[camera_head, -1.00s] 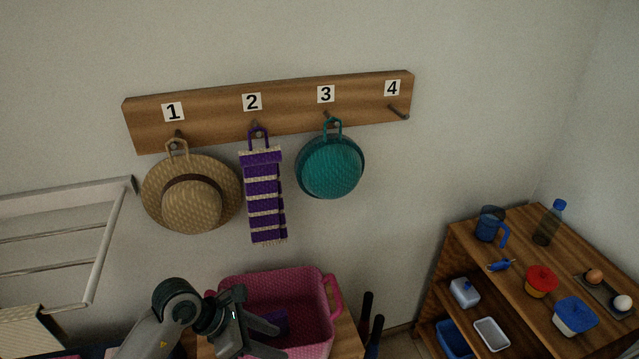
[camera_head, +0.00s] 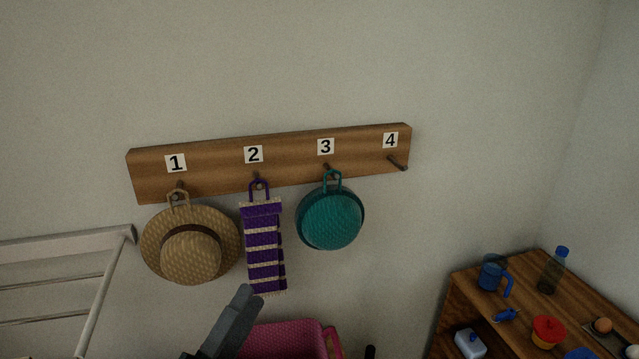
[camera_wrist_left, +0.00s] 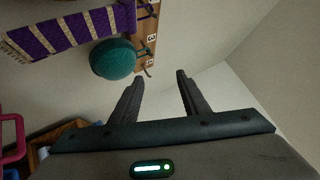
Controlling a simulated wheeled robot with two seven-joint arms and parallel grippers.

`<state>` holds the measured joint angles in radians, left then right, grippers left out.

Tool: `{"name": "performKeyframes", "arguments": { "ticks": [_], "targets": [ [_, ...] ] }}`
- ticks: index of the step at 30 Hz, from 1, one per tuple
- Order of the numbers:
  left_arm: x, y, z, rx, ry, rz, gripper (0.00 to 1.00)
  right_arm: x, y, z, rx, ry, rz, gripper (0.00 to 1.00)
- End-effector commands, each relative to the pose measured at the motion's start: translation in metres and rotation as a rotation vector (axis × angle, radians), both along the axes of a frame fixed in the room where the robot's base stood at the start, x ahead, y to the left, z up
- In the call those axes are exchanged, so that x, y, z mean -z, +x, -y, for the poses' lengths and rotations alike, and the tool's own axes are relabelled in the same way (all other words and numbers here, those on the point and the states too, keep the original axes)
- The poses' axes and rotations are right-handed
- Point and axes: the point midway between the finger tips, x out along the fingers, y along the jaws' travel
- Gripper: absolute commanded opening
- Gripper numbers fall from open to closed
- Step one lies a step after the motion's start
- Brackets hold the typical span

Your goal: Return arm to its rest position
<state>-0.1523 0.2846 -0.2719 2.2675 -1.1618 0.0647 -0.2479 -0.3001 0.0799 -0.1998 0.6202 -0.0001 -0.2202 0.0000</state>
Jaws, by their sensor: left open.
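My left gripper (camera_head: 236,318) comes up from the bottom of the head view, below the purple striped scarf and in front of the pink basket. In the left wrist view its two fingers (camera_wrist_left: 158,95) are apart with nothing between them. The wooden peg board (camera_head: 290,165) holds a straw hat (camera_head: 190,250) on peg 1, the purple and cream scarf (camera_head: 264,245) on peg 2 and a teal hat (camera_head: 330,218) on peg 3. Peg 4 is bare. The teal hat (camera_wrist_left: 112,60) and scarf (camera_wrist_left: 62,36) also show in the left wrist view. My right gripper is not in view.
The pink basket (camera_head: 285,340) is cut off at the bottom. A white rack (camera_head: 60,245) stands at left. At right a wooden shelf (camera_head: 475,285) holds a blue mug (camera_head: 493,275), a bottle (camera_head: 553,270) and a red-lidded pot (camera_head: 548,332). Wall above the board is clear.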

Motion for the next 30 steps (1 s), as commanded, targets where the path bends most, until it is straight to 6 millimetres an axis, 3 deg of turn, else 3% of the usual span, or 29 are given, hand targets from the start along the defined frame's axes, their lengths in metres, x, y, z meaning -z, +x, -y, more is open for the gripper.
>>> {"name": "performKeyframes", "arguments": {
  "ticks": [5,9,13,18,21,24,30],
  "targets": [
    [0.037,0.008,-0.069,-0.183,-0.344,-0.266,0.42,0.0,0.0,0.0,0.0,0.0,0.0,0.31],
    [0.091,0.0,-0.112,-0.326,-0.587,-0.498,0.42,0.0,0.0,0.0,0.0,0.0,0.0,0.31],
    [0.153,-0.023,-0.138,-0.458,-0.786,-0.734,0.42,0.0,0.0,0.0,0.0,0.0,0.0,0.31],
    [0.234,-0.08,-0.147,-0.628,-1.004,-1.065,0.42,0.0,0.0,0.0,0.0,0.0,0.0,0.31],
    [0.269,-0.116,-0.142,-0.71,-1.085,-1.233,0.42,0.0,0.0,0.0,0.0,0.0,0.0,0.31],
    [0.292,-0.147,-0.135,-0.768,-1.138,-1.363,0.42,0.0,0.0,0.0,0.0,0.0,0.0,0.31],
    [0.318,-0.197,-0.12,-0.857,-1.194,-1.56,0.42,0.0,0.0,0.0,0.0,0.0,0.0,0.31]
  ]
}}
